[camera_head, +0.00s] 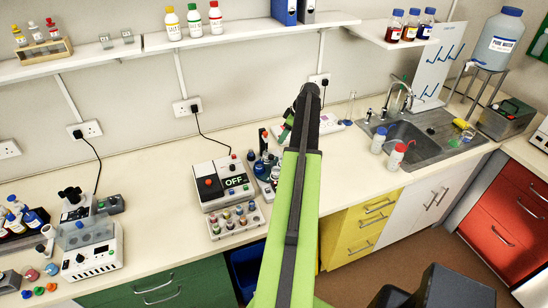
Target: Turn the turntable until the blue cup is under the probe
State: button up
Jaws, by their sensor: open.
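My green arm reaches up the middle of the picture and covers the bench right of the holder. My gripper's fingers do not show; the arm hides that area.
Bare bench (150,185) lies to the left.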

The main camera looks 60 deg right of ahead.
aim_at(272, 156)
jog(key=b+x, duration=1.2)
jog(key=x, duration=0.2)
jog(key=shift+w+f, duration=0.15)
jog(key=shift+f, duration=0.1)
jog(key=shift+r, duration=0.1)
grip_shut()
jog(key=shift+a, duration=0.1)
